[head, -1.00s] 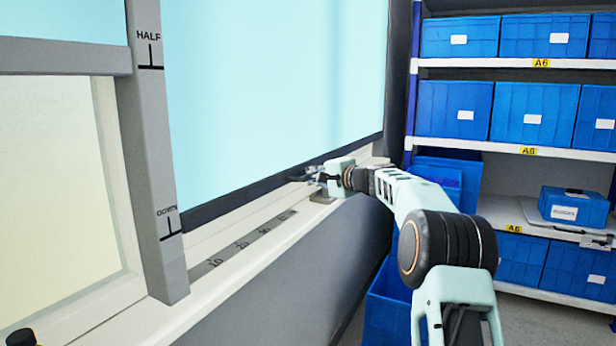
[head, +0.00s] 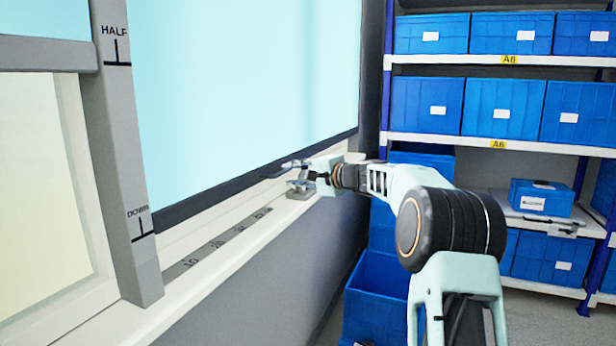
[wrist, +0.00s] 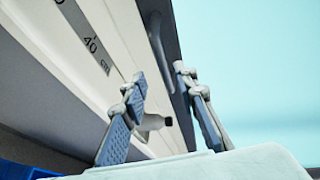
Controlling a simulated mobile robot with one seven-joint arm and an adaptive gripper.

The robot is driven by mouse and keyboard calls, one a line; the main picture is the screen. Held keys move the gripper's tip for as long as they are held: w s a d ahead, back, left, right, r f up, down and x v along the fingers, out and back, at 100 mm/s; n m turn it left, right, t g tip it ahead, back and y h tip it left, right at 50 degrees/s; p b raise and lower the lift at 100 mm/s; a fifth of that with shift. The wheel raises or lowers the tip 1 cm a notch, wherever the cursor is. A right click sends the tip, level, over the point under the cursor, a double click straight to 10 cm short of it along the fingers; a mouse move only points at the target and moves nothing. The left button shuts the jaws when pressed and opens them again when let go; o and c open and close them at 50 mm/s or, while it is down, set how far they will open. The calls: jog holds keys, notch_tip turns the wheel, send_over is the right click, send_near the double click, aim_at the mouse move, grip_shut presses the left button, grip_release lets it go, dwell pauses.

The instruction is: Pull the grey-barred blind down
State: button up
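The right blind (head: 250,90) is pale blue with a dark grey bottom bar (head: 215,202). The bar's left end is about level with the DOWN mark (head: 141,226) on the grey post. The left blind (head: 45,15) has a lighter grey bar (head: 45,53) near the HALF mark. My gripper (head: 288,172) is by the right part of the dark bar, above the sill. In the wrist view my gripper (wrist: 165,105) has its fingers apart. The dark bar (wrist: 172,75) and a grey handle-like piece (wrist: 157,42) show beyond them. I cannot tell whether they touch.
The cream sill has a numbered scale (head: 215,243). A shelf of blue bins (head: 500,108) stands to the right, with a blue bin (head: 375,300) below the sill.

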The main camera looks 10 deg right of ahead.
jog(key=v, duration=0.7)
jog(key=shift+s, duration=0.1)
